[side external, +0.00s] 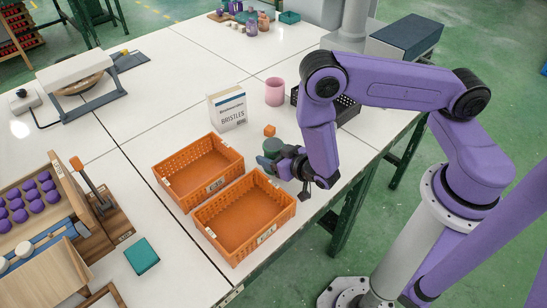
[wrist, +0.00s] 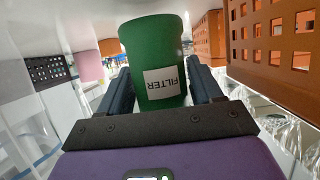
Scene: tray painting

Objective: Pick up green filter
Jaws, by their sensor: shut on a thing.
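The green filter (wrist: 152,48) is a green cylinder with a white label reading FILTER, upside down in the wrist view. My gripper (wrist: 158,72) is shut on it, one dark finger on each side. In the side external view the green filter (side external: 272,147) shows partly behind my gripper (side external: 271,159), just beyond the near orange crate. Its lower part is hidden there, and I cannot tell whether it touches the table.
Two orange crates, one farther left (side external: 199,146) and one nearer (side external: 289,211), stand side by side.

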